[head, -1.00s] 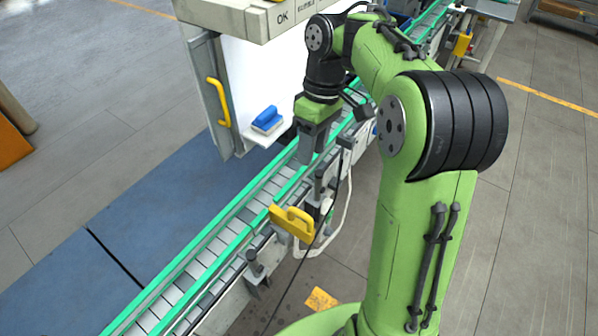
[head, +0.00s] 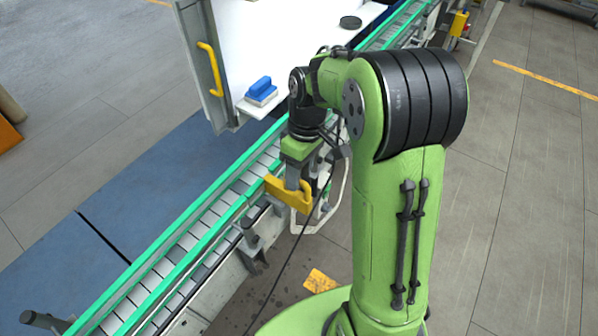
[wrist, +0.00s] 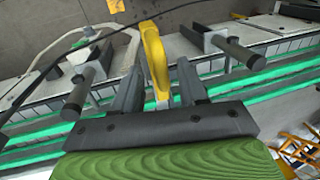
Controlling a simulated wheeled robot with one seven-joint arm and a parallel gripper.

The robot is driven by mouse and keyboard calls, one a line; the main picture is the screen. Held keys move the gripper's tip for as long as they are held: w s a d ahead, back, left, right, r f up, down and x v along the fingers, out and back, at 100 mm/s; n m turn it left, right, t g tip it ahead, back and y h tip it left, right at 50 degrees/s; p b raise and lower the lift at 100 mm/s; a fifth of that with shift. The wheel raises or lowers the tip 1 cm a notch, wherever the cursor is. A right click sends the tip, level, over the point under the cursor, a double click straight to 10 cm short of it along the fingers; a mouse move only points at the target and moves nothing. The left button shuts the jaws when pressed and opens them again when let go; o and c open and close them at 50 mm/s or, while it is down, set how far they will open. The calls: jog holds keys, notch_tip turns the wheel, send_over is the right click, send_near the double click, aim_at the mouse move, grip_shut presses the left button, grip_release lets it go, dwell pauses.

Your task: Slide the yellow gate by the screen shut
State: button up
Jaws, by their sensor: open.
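The yellow gate (head: 274,187) sits at the near rail of the conveyor, across from the white screen (head: 252,45) in the head view. My gripper (head: 292,182) points down over it, with the fingers at the gate. In the wrist view the gate's yellow upright plate (wrist: 154,55) stands between the two fingers of my gripper (wrist: 160,92), which are apart. A gap shows on the right side of the plate; the left finger is closer to it. I cannot tell if either finger touches.
The conveyor (head: 205,238) with green rails runs diagonally through the head view. A blue-handled brush (head: 261,90) lies on a ledge beyond it. Dark posts (wrist: 90,75) flank the gate in the wrist view.

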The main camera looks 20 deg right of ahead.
jog(key=shift+s, duration=0.1)
grip_shut()
jog(key=p, duration=0.3)
send_over(276, 180)
jog(key=shift+r, duration=0.15)
jog(key=shift+d, duration=0.1)
grip_release()
